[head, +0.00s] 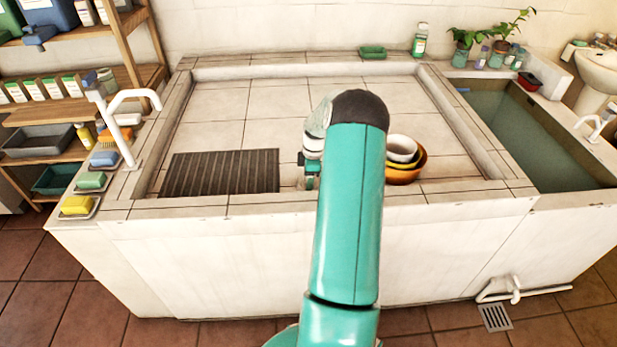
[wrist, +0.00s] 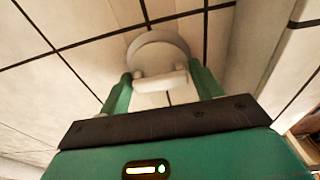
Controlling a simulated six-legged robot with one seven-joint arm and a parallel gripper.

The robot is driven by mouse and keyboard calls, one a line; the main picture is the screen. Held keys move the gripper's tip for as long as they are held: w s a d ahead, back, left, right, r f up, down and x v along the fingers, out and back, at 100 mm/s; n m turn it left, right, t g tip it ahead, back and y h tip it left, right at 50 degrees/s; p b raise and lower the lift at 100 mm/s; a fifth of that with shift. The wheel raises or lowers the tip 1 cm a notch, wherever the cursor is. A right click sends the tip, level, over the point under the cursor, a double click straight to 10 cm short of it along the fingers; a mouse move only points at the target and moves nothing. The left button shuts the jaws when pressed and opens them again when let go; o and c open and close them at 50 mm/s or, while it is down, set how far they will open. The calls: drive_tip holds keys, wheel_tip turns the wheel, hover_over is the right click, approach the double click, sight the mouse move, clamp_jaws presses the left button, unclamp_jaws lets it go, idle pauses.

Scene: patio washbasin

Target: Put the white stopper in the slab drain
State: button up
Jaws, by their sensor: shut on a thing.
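In the wrist view the white stopper (wrist: 157,50) is a round, pale disc with a block-like grip. My gripper (wrist: 160,84) has its two green fingers shut on that grip, one on each side. Pale tiles with dark joints show behind the stopper. In the head view my gripper (head: 311,176) is over the front middle of the tiled slab (head: 215,100), mostly hidden by my teal arm. The stopper cannot be made out there. I cannot see the slab drain in either view; my arm covers part of the slab.
A dark ribbed mat (head: 222,172) lies left of my gripper. Stacked bowls (head: 405,160) stand close on the right. A raised rim (head: 240,205) surrounds the slab; a white tap (head: 122,125) stands at left. A grate (head: 495,317) is in the floor. The slab's back is clear.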

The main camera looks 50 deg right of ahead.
drive_tip(key=shift+f, duration=0.5)
drive_tip(key=o, duration=0.7)
drive_tip(key=r, duration=0.7)
drive_tip(key=s+d+r, duration=0.1)
drive_tip(key=r, duration=0.3)
idle(0.4)
idle(0.5)
